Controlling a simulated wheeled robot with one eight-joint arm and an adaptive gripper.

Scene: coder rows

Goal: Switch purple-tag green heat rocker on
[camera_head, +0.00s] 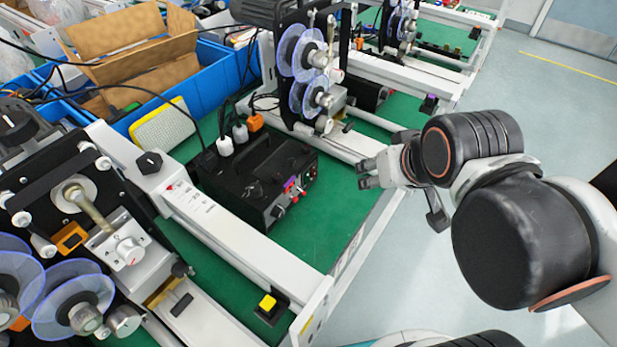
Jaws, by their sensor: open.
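A black control box (258,178) with a handle stands on the green bench between two white rails. Its right-hand face carries knobs, small red and green parts and a small purple patch (291,184). The rocker itself is too small to make out, and so is its position. My gripper (364,174) is open and empty. In the picture it is right of the box face, apart from it, over the bench's right edge.
White rails (225,225) flank the box. Reel machines stand at the left (60,290) and behind it (308,75). A yellow button (267,303) sits near the front. Blue bins (213,75) stand at the back left. The grey floor (540,110) at the right is clear.

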